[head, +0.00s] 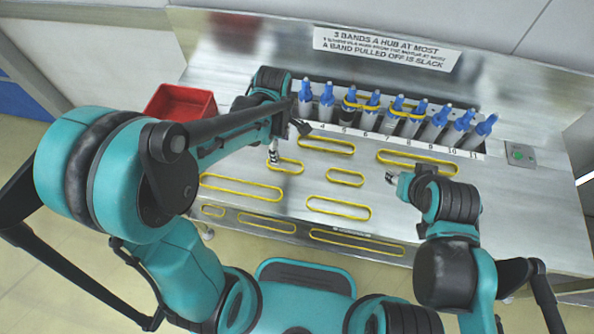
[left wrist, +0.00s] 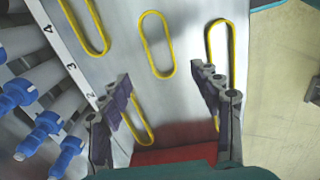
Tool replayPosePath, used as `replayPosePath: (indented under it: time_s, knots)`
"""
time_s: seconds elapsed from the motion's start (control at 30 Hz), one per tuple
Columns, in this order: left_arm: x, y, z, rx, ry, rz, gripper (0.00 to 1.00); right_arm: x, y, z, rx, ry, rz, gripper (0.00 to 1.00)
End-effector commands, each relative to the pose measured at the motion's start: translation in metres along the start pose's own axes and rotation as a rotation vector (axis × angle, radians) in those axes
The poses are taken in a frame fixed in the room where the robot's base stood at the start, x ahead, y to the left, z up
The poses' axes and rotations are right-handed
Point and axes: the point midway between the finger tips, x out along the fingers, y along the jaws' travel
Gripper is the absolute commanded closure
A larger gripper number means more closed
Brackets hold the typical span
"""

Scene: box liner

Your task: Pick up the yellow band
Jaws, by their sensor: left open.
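Several yellow bands lie flat on the metal table. A short yellow band (head: 287,172) lies beside my left gripper (head: 288,142) in the head view. In the left wrist view, a yellow band (left wrist: 147,132) shows partly behind the left-hand finger. My left gripper (left wrist: 162,76) is open, with nothing between its fingers. Another short band (head: 345,184) lies farther right; a short band (left wrist: 141,40) also shows beyond the fingertips in the wrist view. My right gripper (head: 391,178) is over the table's right part; its jaws are too small to read.
A row of blue-tipped hubs (head: 326,95) stands at the back, some with yellow bands around them. A red bin (head: 180,103) stands at the left and shows in the wrist view (left wrist: 175,155). A sign (head: 385,47) is behind the hubs. Longer bands (head: 240,194) lie around.

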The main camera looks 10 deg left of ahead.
Motion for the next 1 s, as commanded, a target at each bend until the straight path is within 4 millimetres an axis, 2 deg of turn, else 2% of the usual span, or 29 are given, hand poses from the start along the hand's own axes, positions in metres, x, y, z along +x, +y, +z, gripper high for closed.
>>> replayPosePath:
  time_s: [0.13, 0.47, 0.7, 0.97, 1.0]
  knots:
    - [0.014, 0.003, 0.002, -0.070, 0.001, -0.027, 0.36, 0.002, 0.000, 0.001, 0.000, 0.000, 0.000, 0.60]
    - [0.048, 0.002, 0.003, -0.075, 0.001, -0.028, 0.36, 0.015, 0.000, 0.011, 0.000, 0.000, 0.000, 0.60]
    - [0.085, 0.002, 0.005, -0.074, 0.001, -0.028, 0.36, 0.032, 0.000, 0.023, 0.000, 0.000, 0.000, 0.60]
    - [0.088, 0.001, 0.005, -0.074, 0.001, -0.028, 0.36, 0.032, 0.000, 0.023, 0.000, 0.000, 0.000, 0.60]
    - [0.088, 0.001, 0.005, -0.074, 0.001, -0.028, 0.42, 0.032, 0.000, 0.023, 0.000, 0.000, 0.000, 0.60]
